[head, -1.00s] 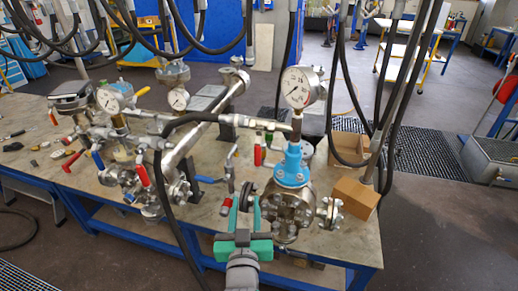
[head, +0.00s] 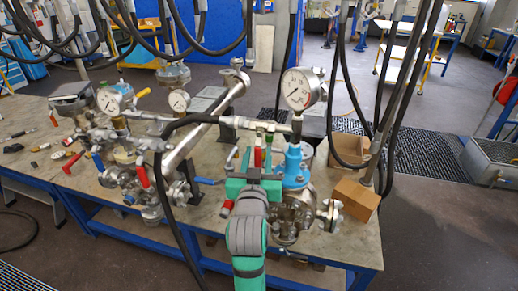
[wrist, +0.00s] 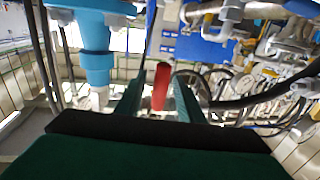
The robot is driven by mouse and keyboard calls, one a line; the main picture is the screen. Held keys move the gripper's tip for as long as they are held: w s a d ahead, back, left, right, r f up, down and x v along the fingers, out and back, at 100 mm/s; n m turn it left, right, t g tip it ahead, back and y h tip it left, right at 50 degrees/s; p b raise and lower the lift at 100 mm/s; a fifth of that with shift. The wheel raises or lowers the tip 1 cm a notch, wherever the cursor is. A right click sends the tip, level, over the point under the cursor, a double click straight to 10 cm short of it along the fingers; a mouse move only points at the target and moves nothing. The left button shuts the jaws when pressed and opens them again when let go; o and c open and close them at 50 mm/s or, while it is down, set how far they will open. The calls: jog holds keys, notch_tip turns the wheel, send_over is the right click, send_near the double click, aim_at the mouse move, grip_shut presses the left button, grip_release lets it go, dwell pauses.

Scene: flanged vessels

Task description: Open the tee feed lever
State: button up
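A red lever handle (head: 257,157) stands upright just left of the blue neck (head: 293,163) of the gauge-topped flanged vessel. No label shows, so I cannot tell for certain that it is the tee feed lever. My gripper (head: 256,160) is in front of it, pointing away from my body. In the wrist view the red handle (wrist: 160,86) appears between the two green fingers of my gripper (wrist: 159,88), with gaps on both sides. My gripper is open. The lever's lower part and valve body are hidden behind my gripper in the head view.
A pressure gauge (head: 302,89) tops the vessel. Another red handle (head: 227,207) is low at the left of my gripper. A black hose (head: 166,190) hangs in front of the bench. A cardboard box (head: 355,199) sits at the right. More piping fills the left.

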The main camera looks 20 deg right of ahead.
aim_at(260, 148)
jog(key=shift+x, duration=1.7)
grip_shut()
jog(key=shift+d, duration=0.1)
